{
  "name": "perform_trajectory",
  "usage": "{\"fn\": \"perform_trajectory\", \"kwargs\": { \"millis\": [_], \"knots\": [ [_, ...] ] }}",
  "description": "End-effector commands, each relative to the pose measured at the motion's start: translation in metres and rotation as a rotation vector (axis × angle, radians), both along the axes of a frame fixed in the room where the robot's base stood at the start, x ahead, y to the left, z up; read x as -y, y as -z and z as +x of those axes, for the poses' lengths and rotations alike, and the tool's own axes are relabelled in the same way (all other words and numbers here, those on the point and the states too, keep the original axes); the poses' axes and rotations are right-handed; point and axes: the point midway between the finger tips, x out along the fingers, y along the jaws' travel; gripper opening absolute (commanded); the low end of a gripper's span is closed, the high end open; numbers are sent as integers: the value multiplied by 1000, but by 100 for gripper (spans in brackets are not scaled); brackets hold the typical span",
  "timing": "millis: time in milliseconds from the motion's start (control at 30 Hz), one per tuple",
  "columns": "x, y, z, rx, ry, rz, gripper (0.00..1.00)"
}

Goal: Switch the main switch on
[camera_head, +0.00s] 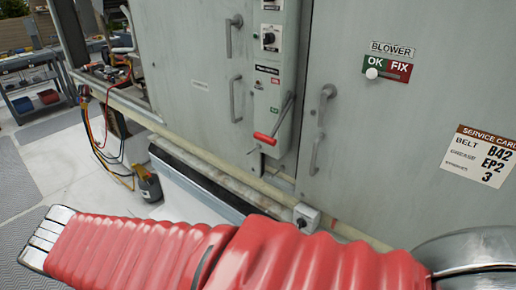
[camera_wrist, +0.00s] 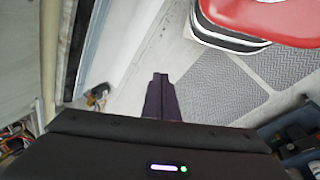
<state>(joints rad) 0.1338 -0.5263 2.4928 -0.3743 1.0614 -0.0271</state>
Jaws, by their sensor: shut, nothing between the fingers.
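The main switch (camera_head: 282,80) is a tall narrow grey box on the cabinet front in the head view. Its lever with a red handle (camera_head: 265,137) points down toward the lower left. A black rotary knob (camera_head: 268,38) sits higher on the same box. My gripper (camera_wrist: 160,78) shows in the wrist view with its dark fingers together and nothing between them. The switch is not visible in the wrist view, and my gripper's fingers are not visible in the head view. My fingers are apart from the switch, over the floor.
Cabinet doors with handles (camera_head: 325,125) flank the switch. A blower panel (camera_head: 388,69) with a white slider and a service card (camera_head: 482,155) are at right. A ledge (camera_head: 190,160) runs below. Cables (camera_head: 105,150), a dark bottle (camera_head: 149,184) and a cart (camera_head: 38,85) are at left.

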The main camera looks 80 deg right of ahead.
Motion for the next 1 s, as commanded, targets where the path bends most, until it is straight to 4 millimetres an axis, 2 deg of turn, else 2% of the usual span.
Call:
{"fn": "perform_trajectory", "kwargs": {
  "millis": [100,267,600,800,1000],
  "knots": [
    [42,10,-20,-165,10,-107,0],
    [95,12,-48,-385,10,-240,0],
    [192,-5,-98,-850,-35,-474,0],
    [240,-19,-113,-1110,-96,-586,0],
    [283,-27,-117,-1346,-184,-687,0]
  ]
}}
